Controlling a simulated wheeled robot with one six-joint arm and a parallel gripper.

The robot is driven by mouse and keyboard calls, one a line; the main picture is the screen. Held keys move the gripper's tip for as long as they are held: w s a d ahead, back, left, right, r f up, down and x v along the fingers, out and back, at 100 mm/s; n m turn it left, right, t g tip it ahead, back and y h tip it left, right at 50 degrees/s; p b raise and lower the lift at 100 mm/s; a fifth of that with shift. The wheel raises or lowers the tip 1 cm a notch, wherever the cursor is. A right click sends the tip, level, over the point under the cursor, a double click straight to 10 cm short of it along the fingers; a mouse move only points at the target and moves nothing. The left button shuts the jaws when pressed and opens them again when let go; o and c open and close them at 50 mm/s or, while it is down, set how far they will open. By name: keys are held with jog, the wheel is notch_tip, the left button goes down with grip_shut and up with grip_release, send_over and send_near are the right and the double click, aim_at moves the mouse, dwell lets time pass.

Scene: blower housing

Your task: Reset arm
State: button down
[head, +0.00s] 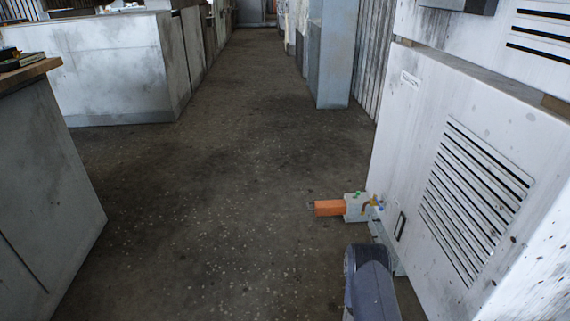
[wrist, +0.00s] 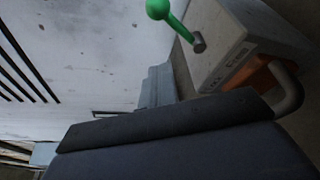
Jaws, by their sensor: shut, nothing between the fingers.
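My gripper (wrist: 165,120) shows as dark, blue-grey parts across the lower part of the wrist view. It is shut and holds nothing. In the head view my arm (head: 370,285) rises from the bottom edge, close to the white vented housing (head: 430,125); the gripper itself cannot be made out clearly there. A small grey box (head: 354,207) with coloured knobs and an orange part (head: 329,208) sits by the housing's lower left edge. In the wrist view, the grey box (wrist: 245,40) and a green ball-ended lever (wrist: 175,18) are near the gripper, with no clear contact.
A black handle (head: 400,226) is on the housing, beside my arm. Grey cabinets (head: 100,65) and a wood-topped bench (head: 40,180) stand on the left. A pale column (head: 335,55) stands farther back. The floor (head: 200,200) between them is clear.

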jog(key=shift+s+d+r, duration=0.15)
jog(key=shift+s+d, duration=0.15)
jog(key=shift+s, duration=0.45)
jog(key=shift+s+d+f+p, duration=0.2)
jog(key=shift+s+d+p, duration=0.2)
jog(key=shift+s+d, duration=0.15)
